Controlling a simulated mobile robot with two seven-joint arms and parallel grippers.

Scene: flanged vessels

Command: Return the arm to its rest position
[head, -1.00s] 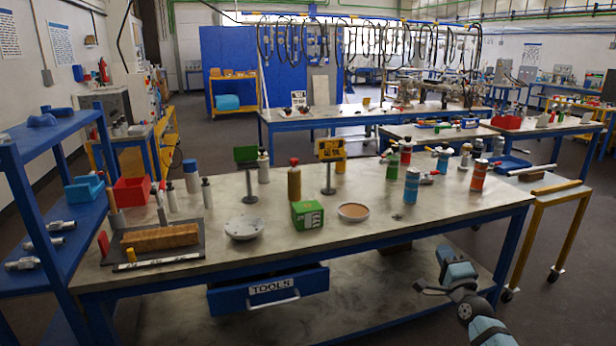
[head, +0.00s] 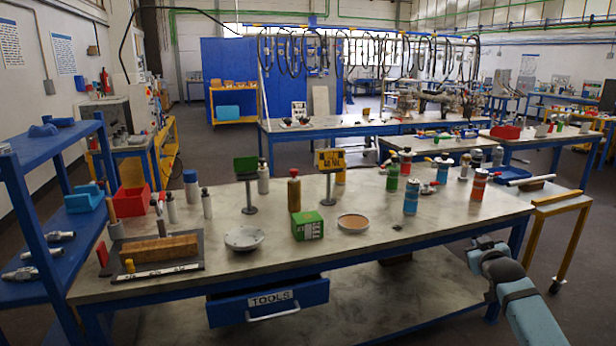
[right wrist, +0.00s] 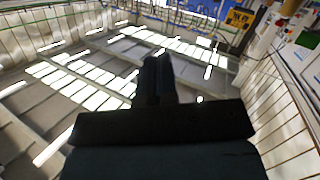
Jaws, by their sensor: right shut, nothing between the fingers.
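My right arm (head: 515,295) is in the lower right of the head view, in front of the workbench's right end. It is light blue with dark joints. Its fingers cannot be made out clearly there. In the right wrist view my right gripper (right wrist: 155,65) is a dark shape with its fingers together, shut and empty. Behind it that view shows the ceiling with bright skylights. My left gripper is not in view.
The workbench (head: 370,245) holds a green box (head: 307,225), a shallow bowl (head: 353,223), a white dish (head: 244,238) and several bottles. A drawer labelled TOOLS (head: 270,300) is partly open below. A yellow-framed cart (head: 562,198) stands close behind my right arm.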

